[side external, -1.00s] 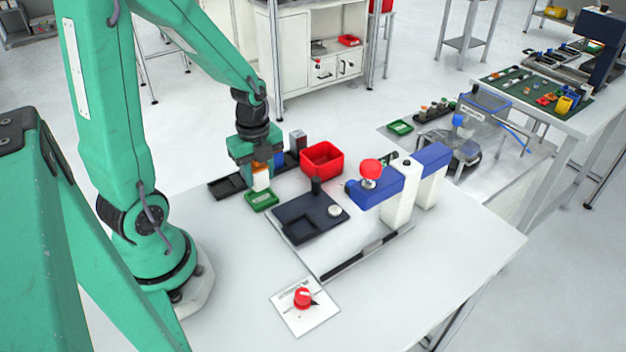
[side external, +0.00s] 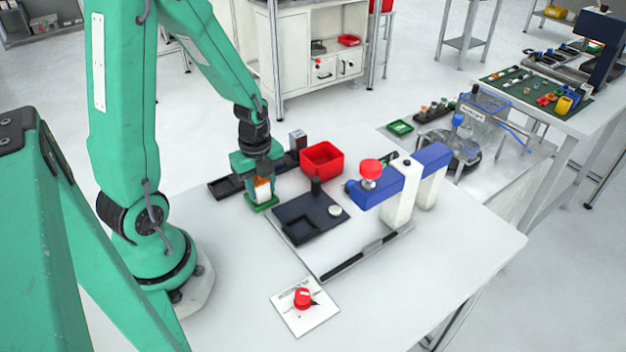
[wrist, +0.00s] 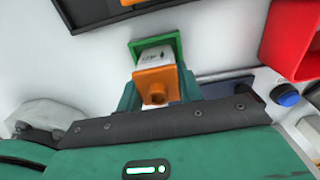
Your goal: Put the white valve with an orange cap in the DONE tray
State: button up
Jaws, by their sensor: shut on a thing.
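The white valve with an orange cap (side external: 263,189) is between the fingers of my gripper (side external: 259,180), which is shut on it. In the wrist view the orange cap (wrist: 158,87) faces the camera, with the white body (wrist: 155,55) beyond it. The small green tray (side external: 262,207) is directly under the valve; its rim also shows in the wrist view (wrist: 172,46). The valve is upright and over or in this tray; I cannot tell whether it touches the floor. Any label on the tray is hidden.
A dark fixture plate (side external: 304,225) lies just right of the green tray. A red bin (side external: 322,159) and a black tray (side external: 226,187) are close behind. A blue and white press (side external: 400,190) stands further right. The front of the table is clear around a red button (side external: 303,298).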

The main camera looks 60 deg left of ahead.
jog(key=shift+f, duration=0.15)
jog(key=o, duration=1)
jog(key=shift+r, duration=6.15)
